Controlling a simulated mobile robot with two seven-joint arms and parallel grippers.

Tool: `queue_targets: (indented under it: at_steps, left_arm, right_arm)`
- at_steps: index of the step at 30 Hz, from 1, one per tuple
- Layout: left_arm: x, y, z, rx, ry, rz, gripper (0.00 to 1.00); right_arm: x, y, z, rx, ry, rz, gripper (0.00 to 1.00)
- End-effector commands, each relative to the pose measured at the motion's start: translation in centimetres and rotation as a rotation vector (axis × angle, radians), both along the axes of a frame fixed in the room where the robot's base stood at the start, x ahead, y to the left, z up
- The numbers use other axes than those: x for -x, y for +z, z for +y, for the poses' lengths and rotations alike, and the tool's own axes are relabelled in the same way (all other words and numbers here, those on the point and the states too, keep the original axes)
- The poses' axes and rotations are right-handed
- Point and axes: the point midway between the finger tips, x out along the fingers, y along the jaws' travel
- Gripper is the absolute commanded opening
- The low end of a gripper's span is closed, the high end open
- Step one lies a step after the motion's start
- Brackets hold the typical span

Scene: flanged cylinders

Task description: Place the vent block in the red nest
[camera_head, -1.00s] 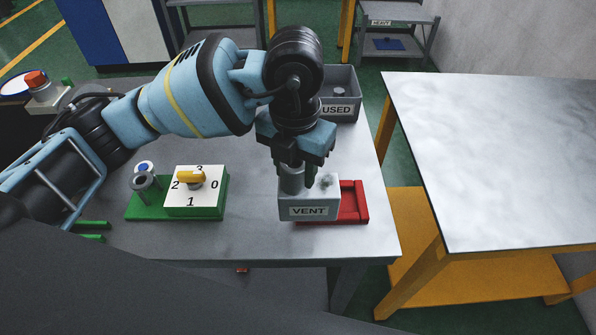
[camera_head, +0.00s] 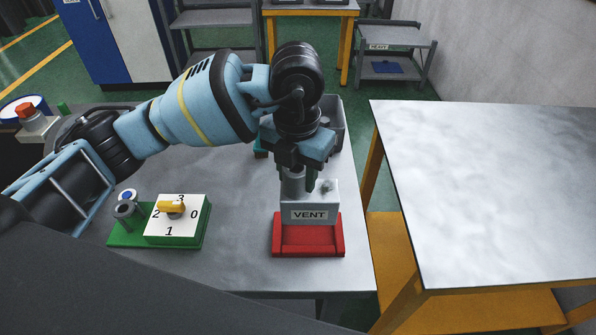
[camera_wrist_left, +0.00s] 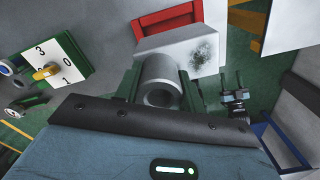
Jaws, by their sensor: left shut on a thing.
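The vent block (camera_head: 323,197) is a grey box with a "VENT" label on its front. It also shows in the wrist view (camera_wrist_left: 197,45), with a dark speckled patch on top. My left gripper (camera_head: 310,178) is shut on the block, at the grey cylinder (camera_wrist_left: 160,85) on its top. The red nest (camera_head: 308,242) is a shallow red tray on the grey table. It also shows in the wrist view (camera_wrist_left: 157,24). In the head view the block covers the nest's far part, and the front part shows. I cannot tell the gap between them. My right gripper is not in view.
A green base (camera_head: 127,234) with a white numbered dial block (camera_head: 182,228) and yellow knob stands left of the nest. A grey bin (camera_head: 334,118) is behind my gripper, partly hidden. A bare table (camera_head: 480,190) stands to the right across a gap.

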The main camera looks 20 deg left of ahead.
Motion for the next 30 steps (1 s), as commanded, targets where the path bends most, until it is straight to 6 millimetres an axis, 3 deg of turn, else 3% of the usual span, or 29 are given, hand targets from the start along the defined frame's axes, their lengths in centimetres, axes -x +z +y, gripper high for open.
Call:
queue_targets:
  at_steps: [8, 30]
  left_arm:
    - [0.0, 0.5, 0.0, 0.001, 0.009, -0.008, 0.0]
    - [0.0, -6.0, 0.0, 0.001, 0.007, 0.0, 0.0]
  right_arm:
    - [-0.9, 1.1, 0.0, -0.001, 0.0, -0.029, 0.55]
    - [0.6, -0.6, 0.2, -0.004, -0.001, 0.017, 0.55]
